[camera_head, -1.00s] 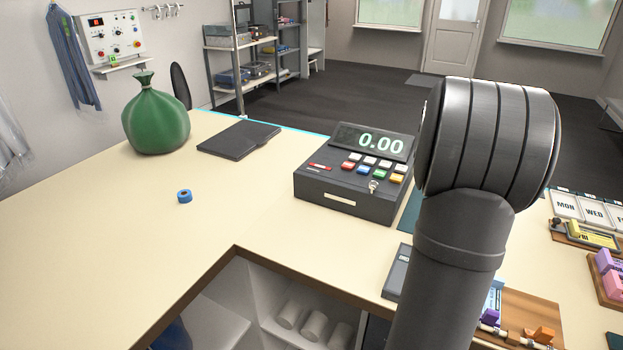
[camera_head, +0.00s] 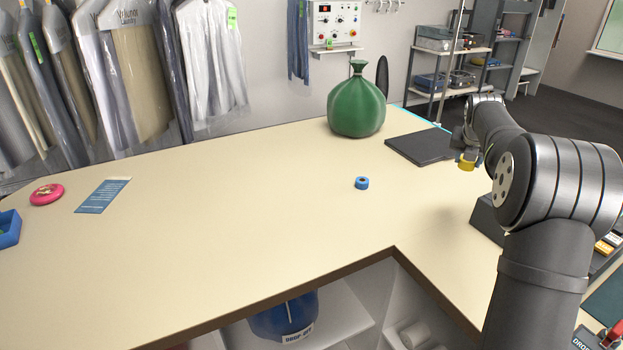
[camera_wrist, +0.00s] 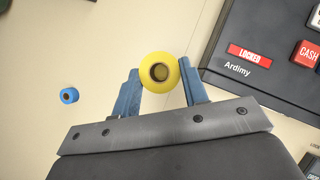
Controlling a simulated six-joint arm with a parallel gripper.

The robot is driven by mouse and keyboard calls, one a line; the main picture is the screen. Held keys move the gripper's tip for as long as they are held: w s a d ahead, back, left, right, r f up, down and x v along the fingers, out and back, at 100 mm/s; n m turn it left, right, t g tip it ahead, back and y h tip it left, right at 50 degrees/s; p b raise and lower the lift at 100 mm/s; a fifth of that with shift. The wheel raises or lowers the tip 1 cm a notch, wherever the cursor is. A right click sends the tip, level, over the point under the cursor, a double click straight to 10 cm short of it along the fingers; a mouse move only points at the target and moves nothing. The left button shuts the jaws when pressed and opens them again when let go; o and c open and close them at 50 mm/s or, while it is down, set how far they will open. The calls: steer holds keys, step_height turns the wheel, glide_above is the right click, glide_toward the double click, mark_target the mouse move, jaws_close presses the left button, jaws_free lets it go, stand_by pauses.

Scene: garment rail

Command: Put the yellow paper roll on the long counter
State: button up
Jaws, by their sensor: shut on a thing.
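The yellow paper roll (camera_wrist: 160,72) sits between the two blue fingers of my gripper (camera_wrist: 160,92) in the wrist view, with its hollow core facing the camera. My gripper is shut on it. In the head view the yellow roll (camera_head: 467,162) shows small at the right, held above the counter beside the black folder. The long counter (camera_head: 240,210) is cream-coloured and runs from the left to the back right. A blue roll (camera_head: 362,183) stands on it, and it also shows at the left of the wrist view (camera_wrist: 69,95).
A cash register (camera_wrist: 265,50) is close to my gripper's right. A pink disc (camera_head: 46,194), a blue leaflet (camera_head: 103,195) and a blue tray (camera_head: 8,229) lie far left. The counter's middle is clear.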

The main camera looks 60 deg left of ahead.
step_height(320, 180, down, 5)
steer(key=s+a, duration=0.1)
steer(key=a, duration=0.1)
steer(key=shift+s+a+n, duration=0.3)
steer(key=shift+s+a, duration=0.1)
steer(key=s+a+f, duration=0.1)
steer(key=a+f, duration=0.1)
steer(key=a, duration=0.1)
steer(key=s+a+f, duration=0.1)
steer(key=a+f, duration=0.1)
steer(key=a, duration=0.2)
steer(key=s+a+f, duration=0.2)
steer(key=a+f, duration=0.1)
steer(key=a, duration=0.1)
steer(key=shift+f, duration=0.1)
steer(key=shift+d+f, duration=0.1)
steer(key=shift+f, duration=1.85)
steer(key=shift+f, duration=0.15)
steer(key=o, duration=1)
steer(key=shift+c, duration=0.2)
